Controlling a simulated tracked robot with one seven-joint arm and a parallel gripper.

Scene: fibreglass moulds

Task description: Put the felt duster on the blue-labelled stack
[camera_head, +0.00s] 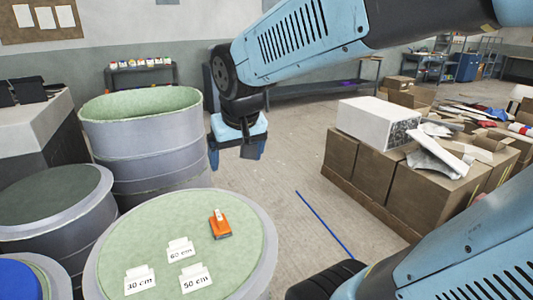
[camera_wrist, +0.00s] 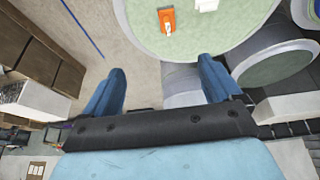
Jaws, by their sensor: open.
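An orange block with a white piece on top (camera_head: 220,224), which may be the felt duster, lies on the pale green top of a grey drum (camera_head: 120,240). It also shows at the top of the wrist view (camera_wrist: 167,20). My gripper (camera_head: 236,155) hangs open and empty behind and above that drum, next to the tall open drum. In the wrist view its two blue fingers (camera_wrist: 162,75) are wide apart with nothing between them, and the orange block is beyond them. I cannot make out a blue-labelled stack.
White cards reading 30 cm (camera_head: 140,281), 50 cm (camera_head: 195,278) and 60 cm (camera_head: 180,250) stand on the same drum top. A tall green-lined drum (camera_head: 145,140) and a dark-topped drum (camera_head: 50,205) are at left. Cardboard boxes (camera_head: 385,180) stand right. Floor between is mostly clear.

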